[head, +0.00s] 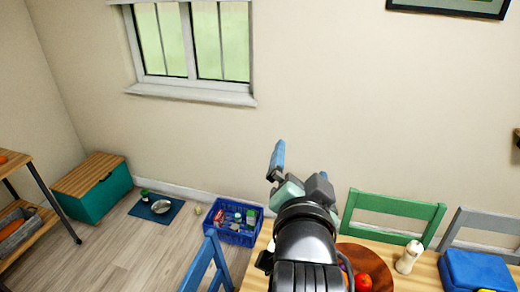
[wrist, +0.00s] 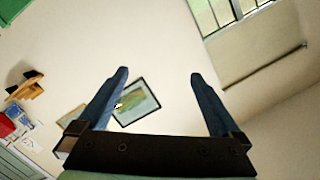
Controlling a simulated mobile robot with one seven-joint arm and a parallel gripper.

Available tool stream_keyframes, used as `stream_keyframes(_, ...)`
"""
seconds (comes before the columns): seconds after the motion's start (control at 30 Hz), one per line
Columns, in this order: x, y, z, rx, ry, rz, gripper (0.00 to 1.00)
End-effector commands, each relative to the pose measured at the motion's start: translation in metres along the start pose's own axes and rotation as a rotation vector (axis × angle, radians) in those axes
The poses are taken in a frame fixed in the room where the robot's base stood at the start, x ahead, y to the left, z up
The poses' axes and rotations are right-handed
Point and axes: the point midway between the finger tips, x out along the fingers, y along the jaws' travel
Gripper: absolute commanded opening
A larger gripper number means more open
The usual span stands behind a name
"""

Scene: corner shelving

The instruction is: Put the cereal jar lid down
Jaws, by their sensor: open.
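My gripper (head: 301,168) is raised above the wooden table in the head view, with its blue fingers apart. In the wrist view, the open gripper (wrist: 159,74) has nothing between its fingers, only wall and part of a framed picture beyond. I cannot make out a cereal jar or its lid in either view. My arm hides part of the table and whatever lies behind it.
The table (head: 258,271) bears a round brown board (head: 377,258), a red fruit (head: 363,283), a pale bottle (head: 408,257) and a blue box (head: 476,270). A green chair (head: 395,208) and a blue chair (head: 207,262) flank it. A blue crate (head: 232,230) stands on the floor.

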Motion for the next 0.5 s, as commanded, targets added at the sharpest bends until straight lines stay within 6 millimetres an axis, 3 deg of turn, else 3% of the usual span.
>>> stream_keyframes(0.03,-0.015,-0.041,-0.037,-0.086,0.112,-0.099,1.00)
stream_keyframes(0.1,-0.042,-0.088,-0.082,-0.204,0.272,-0.210,1.00)
stream_keyframes(0.2,-0.090,-0.142,-0.133,-0.344,0.494,-0.321,1.00)
stream_keyframes(0.3,-0.138,-0.176,-0.169,-0.443,0.684,-0.382,1.00)
stream_keyframes(0.4,-0.172,-0.195,-0.189,-0.501,0.813,-0.409,1.00)
stream_keyframes(0.5,-0.189,-0.202,-0.197,-0.528,0.876,-0.417,1.00)
